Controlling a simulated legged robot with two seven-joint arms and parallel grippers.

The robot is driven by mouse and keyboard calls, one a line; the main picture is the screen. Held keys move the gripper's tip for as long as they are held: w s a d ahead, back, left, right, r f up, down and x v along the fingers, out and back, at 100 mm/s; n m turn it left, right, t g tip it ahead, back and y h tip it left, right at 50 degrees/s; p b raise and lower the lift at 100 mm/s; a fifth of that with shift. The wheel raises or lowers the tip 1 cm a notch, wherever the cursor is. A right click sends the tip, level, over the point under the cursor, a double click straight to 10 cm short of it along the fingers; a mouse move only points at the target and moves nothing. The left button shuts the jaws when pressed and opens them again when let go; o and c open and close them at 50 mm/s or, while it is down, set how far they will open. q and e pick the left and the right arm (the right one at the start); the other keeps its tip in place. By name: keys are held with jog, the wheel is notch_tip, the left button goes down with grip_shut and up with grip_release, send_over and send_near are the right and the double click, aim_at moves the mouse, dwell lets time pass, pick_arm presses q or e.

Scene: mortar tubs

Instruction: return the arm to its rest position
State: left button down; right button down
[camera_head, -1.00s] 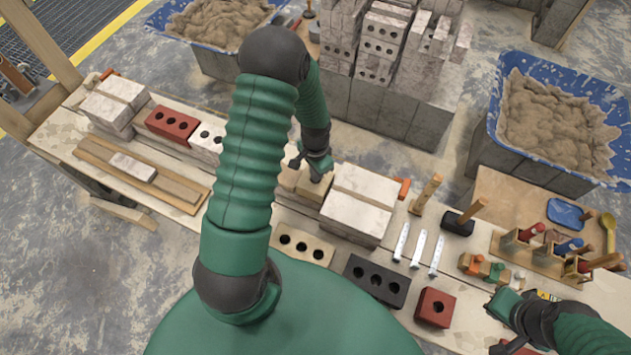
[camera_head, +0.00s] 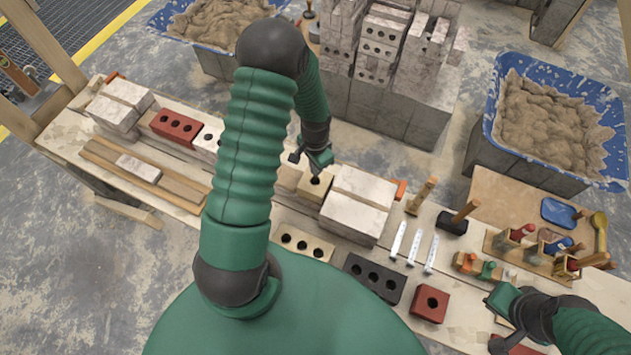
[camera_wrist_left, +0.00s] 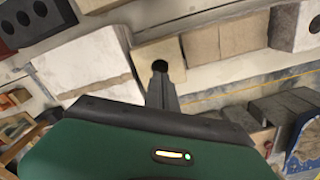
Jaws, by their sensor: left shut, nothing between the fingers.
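My left arm comes in from the left and arches over the bench. Its gripper (camera_head: 314,163) is shut and empty. It hangs over the tan holed brick (camera_head: 315,187), just left of the stacked pale blocks (camera_head: 357,204). In the left wrist view the shut fingers (camera_wrist_left: 160,72) overlap the hole of the tan brick (camera_wrist_left: 150,50); the gap between them is hard to judge. My right gripper (camera_head: 494,322) is low at the right, by the bench's front edge; its fingers are too unclear to tell their state.
The bench (camera_head: 455,290) carries a red brick (camera_head: 431,304), a black holed brick (camera_head: 374,278), metal strips (camera_head: 415,247), hammers (camera_head: 453,222) and a wooden tool rack (camera_head: 540,255). Behind stand brick stacks (camera_head: 385,100) and blue mortar tubs (camera_head: 492,125). Open floor lies in front.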

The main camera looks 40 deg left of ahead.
dwell(0.3)
pick_arm(q)
jog(key=shift+w+d+r, duration=0.1)
jog(key=shift+d+r, duration=0.05)
jog(key=shift+r, duration=0.2)
jog(key=s+d+r+n+t, duration=0.1)
jog(key=s+d+r, duration=0.2)
jog(key=d+r, duration=0.4)
jog(key=s+d+r+n+t, duration=0.1)
jog(key=s+d+r, duration=0.2)
jog(key=d+r, duration=0.5)
jog(key=shift+s+r+t, duration=0.15)
jog(key=shift+r+t, duration=0.15)
jog(key=shift+r, duration=0.5)
jog(key=shift+s+a, duration=0.1)
jog(key=shift+a, duration=0.1)
jog(key=shift+d, duration=0.15)
